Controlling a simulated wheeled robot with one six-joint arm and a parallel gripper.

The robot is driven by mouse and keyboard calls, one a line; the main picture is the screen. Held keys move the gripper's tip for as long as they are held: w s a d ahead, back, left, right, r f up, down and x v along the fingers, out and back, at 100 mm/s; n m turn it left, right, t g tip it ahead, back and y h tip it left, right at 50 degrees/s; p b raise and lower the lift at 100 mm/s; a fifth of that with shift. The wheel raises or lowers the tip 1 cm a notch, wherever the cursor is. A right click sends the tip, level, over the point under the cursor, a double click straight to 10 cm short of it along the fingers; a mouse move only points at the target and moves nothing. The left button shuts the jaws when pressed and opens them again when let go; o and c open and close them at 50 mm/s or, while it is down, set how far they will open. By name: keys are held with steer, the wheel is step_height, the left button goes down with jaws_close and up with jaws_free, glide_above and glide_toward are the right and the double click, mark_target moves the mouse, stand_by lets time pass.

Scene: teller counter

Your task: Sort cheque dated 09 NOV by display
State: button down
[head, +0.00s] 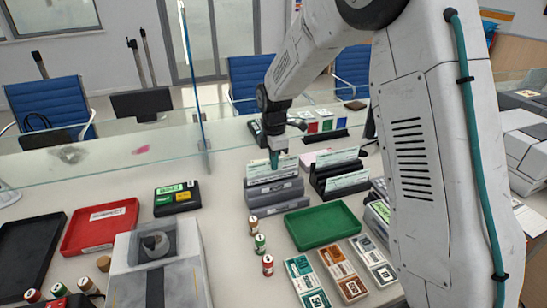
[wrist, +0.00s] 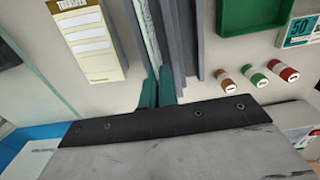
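Pale green cheques (head: 257,169) stand upright in a grey slotted rack (head: 275,190) in the middle of the counter. More cheques (head: 345,180) stand in a black rack (head: 325,172) to its right. No date on any cheque is readable. My gripper (head: 274,160) points down at the top of the cheques in the grey rack. In the wrist view my gripper's teal fingertips (wrist: 160,76) are close together, at pale cheque edges (wrist: 147,38). Whether they clamp a cheque is unclear. A small black device with a lit green display (head: 172,190) stands left of the rack; its text is too small.
A green tray (head: 323,240) lies right of several small rolls (head: 260,243). A red tray with a white label (head: 75,240) and a black tray (head: 28,255) lie at left. A grey machine (head: 190,272) stands in front. A glass screen (head: 90,165) runs behind.

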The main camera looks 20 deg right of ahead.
steer(key=shift+f, duration=1.1)
steer(key=c, duration=1.6)
jaws_free()
steer(key=shift+r, duration=3.5)
